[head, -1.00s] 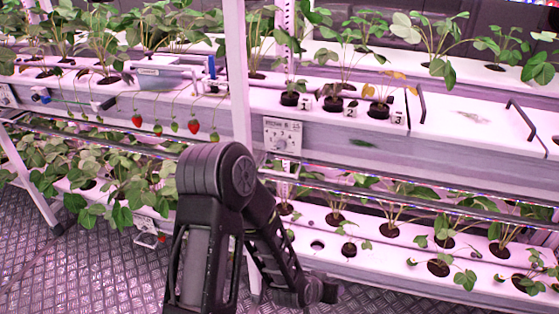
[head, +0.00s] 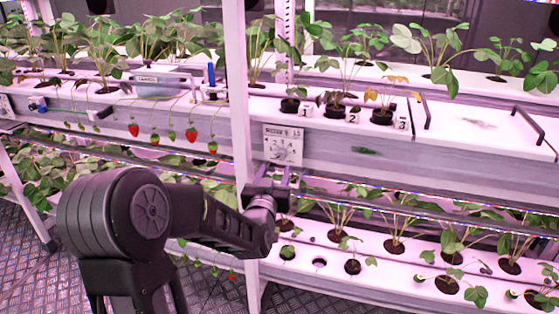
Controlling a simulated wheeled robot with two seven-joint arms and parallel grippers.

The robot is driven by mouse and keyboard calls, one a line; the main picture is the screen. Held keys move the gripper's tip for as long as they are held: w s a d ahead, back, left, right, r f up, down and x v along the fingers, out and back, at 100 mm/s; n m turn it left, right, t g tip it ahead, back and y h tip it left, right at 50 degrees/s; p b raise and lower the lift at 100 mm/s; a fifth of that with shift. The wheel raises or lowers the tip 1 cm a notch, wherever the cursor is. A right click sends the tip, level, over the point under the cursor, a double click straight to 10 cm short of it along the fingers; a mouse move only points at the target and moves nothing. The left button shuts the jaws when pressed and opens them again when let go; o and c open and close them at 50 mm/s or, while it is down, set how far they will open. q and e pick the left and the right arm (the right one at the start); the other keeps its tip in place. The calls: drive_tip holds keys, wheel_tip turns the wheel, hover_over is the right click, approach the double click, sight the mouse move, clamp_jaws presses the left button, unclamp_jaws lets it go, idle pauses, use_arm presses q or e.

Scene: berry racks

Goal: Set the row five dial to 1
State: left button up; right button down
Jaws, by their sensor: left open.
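The dial panel (head: 283,131) is a white plate on the front face of the upper rack's gutter, just right of the white post. The round dial (head: 282,149) sits on it with numbers around it; its pointer setting is too small to read. My left gripper (head: 278,168) is open just below the dial, with its fingers pointing up toward the panel's lower edge. I see nothing between the fingers, and I cannot tell whether they touch the dial. My right gripper is out of view.
A white upright post (head: 238,110) stands close left of the dial. Red strawberries (head: 191,134) hang from the upper gutter to the left. Numbered potted plants (head: 382,117) stand above right. A lower planted gutter (head: 340,262) runs beneath the gripper.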

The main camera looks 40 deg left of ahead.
sight(281, 156)
use_arm(q)
drive_tip(key=x, duration=0.7)
drive_tip(key=shift+w+a, duration=0.1)
drive_tip(key=shift+w, duration=0.1)
drive_tip(key=shift+c, duration=0.5)
clamp_jaws()
